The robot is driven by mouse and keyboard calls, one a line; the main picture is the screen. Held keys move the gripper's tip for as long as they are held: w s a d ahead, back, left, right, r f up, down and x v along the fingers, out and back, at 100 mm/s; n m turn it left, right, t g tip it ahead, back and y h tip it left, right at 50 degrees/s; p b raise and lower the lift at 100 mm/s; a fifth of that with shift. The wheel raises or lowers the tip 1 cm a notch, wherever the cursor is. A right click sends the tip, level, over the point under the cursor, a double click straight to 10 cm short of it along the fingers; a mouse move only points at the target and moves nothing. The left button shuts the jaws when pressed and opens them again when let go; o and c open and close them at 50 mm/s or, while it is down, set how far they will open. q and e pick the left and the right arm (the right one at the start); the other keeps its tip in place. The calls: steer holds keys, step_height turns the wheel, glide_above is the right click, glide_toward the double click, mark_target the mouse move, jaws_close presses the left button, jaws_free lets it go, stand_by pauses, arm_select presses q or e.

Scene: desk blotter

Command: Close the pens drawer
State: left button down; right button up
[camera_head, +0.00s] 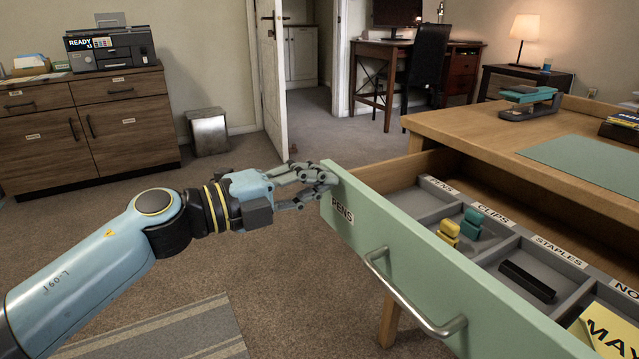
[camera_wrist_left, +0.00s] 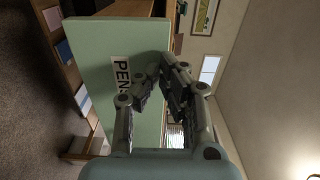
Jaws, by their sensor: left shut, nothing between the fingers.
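The pens drawer (camera_head: 430,270) is pulled well out of the wooden desk (camera_head: 520,140). Its pale green front carries a PENS label and a metal bar handle (camera_head: 405,300). My left gripper (camera_head: 325,180) is shut and empty at the top left corner of the drawer front, near the PENS label. In the left wrist view the green front (camera_wrist_left: 110,105) lies just beyond my fingers (camera_wrist_left: 165,85); I cannot tell whether they touch it. My right gripper is not in view.
Inside the drawer is a grey divider tray (camera_head: 490,238) with yellow and teal pieces (camera_head: 460,228), a black bar (camera_head: 527,281) and a yellow pad (camera_head: 610,330). A stapler (camera_head: 530,103) and a green blotter (camera_head: 590,165) are on the desktop.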

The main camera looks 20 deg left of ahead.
arm_select(q)
steer(key=shift+w+d, duration=0.15)
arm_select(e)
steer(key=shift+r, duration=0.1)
arm_select(q)
steer(key=shift+w, duration=0.1)
steer(key=p+x, duration=0.1)
steer(key=x, duration=0.2)
steer(key=p+x, duration=0.1)
steer(key=x, duration=0.1)
steer(key=p+x, duration=0.1)
steer(key=x, duration=0.2)
steer(key=shift+w+d+r, duration=0.2)
steer(key=shift+d+r, duration=0.05)
steer(key=shift+r, duration=0.05)
steer(key=x, duration=0.9)
steer(key=shift+f, duration=0.25)
steer(key=shift+w+d, duration=0.4)
steer(key=shift+w, duration=0.05)
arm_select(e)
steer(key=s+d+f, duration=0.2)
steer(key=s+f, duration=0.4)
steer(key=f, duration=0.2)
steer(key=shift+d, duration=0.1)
